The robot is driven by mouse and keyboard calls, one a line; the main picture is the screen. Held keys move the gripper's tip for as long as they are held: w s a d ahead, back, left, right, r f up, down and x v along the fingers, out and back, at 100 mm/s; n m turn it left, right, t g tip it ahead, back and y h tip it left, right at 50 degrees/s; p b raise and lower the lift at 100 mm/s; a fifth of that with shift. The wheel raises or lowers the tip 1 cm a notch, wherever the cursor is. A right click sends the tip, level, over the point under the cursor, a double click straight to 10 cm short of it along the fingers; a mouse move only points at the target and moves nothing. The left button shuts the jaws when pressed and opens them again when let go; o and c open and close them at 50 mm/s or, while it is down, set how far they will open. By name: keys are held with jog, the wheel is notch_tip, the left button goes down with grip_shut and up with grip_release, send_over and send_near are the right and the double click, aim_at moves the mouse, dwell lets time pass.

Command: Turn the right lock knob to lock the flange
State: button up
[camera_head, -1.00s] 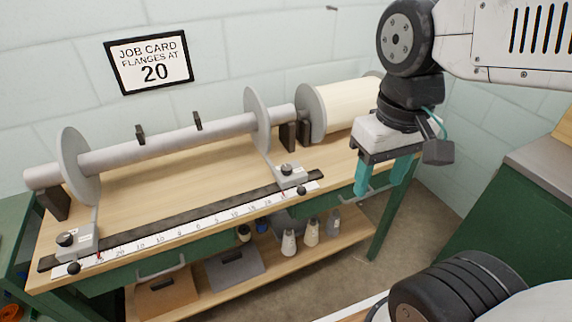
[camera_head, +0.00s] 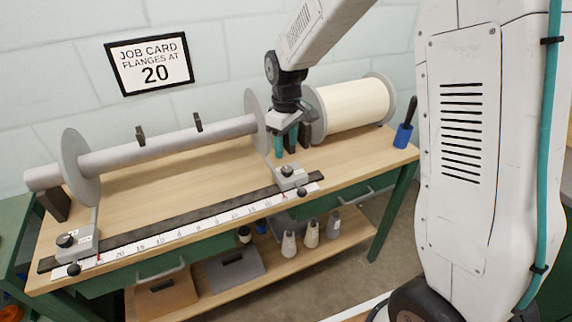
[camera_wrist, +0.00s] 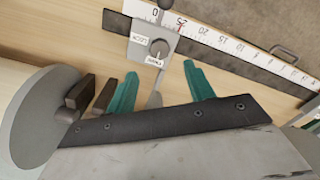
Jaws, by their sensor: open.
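The right lock knob (camera_head: 287,171) is a round dark knob with a pale top, on a grey block (camera_head: 296,181) at the right of the ruler. In the wrist view the knob (camera_wrist: 158,48) has a pale line across it and small labels beside it. The right flange (camera_head: 256,108) is a grey disc on the bar, joined to the block by a thin arm. My gripper (camera_head: 286,151) is open and empty, with teal fingers pointing down just above and behind the knob. In the wrist view the knob lies ahead of and between the fingertips (camera_wrist: 160,72), apart from both.
Dark support posts (camera_head: 305,133) and the cream roll (camera_head: 354,103) stand close to the right of my gripper. The ruler (camera_head: 180,230) runs along the bench front. A left flange (camera_head: 80,166) has its own knob (camera_head: 66,240). A blue cup (camera_head: 403,135) holds a dark-handled tool.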

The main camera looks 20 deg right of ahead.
aim_at(286, 168)
jog(key=shift+f, duration=0.15)
notch_tip(286, 168, down, 8)
jog(key=shift+s+r, duration=0.1)
jog(key=shift+r, duration=0.15)
jog(key=c, duration=1)
